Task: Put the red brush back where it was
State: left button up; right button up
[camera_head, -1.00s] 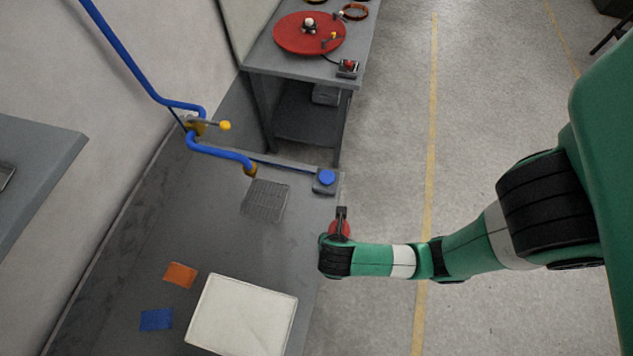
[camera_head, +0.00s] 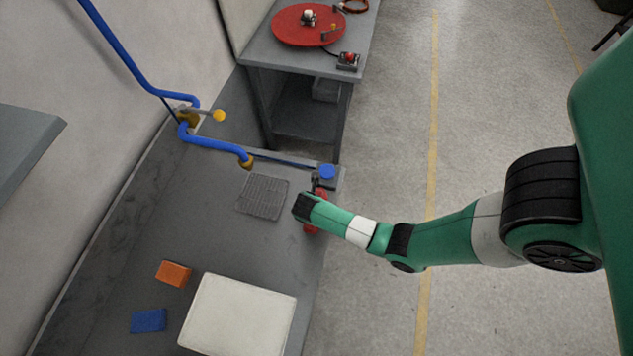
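My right arm comes in from the right, and its gripper (camera_head: 316,184) is over the right edge of the near bench, close to the blue-topped box. Red shows on both sides of the dark wrist end, above it and below it (camera_head: 312,229). The wrist covers the middle, so I cannot tell whether this red is the brush or part of the gripper. The fingertips are small and partly hidden, so their opening is unclear. No other red brush is visible on the bench (camera_head: 225,235). My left gripper is not in view.
The bench holds a wire-like grid (camera_head: 264,196), a blue-topped box (camera_head: 327,174), an orange block (camera_head: 173,273), a blue block (camera_head: 148,320) and a white slab (camera_head: 238,316). A blue pipe (camera_head: 215,142) overhangs its far left. Another table with a red disc (camera_head: 300,28) stands beyond.

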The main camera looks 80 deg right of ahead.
jog(key=shift+f, duration=0.65)
jog(key=shift+f, duration=0.15)
jog(key=o, duration=1.4)
jog(key=shift+c, duration=0.2)
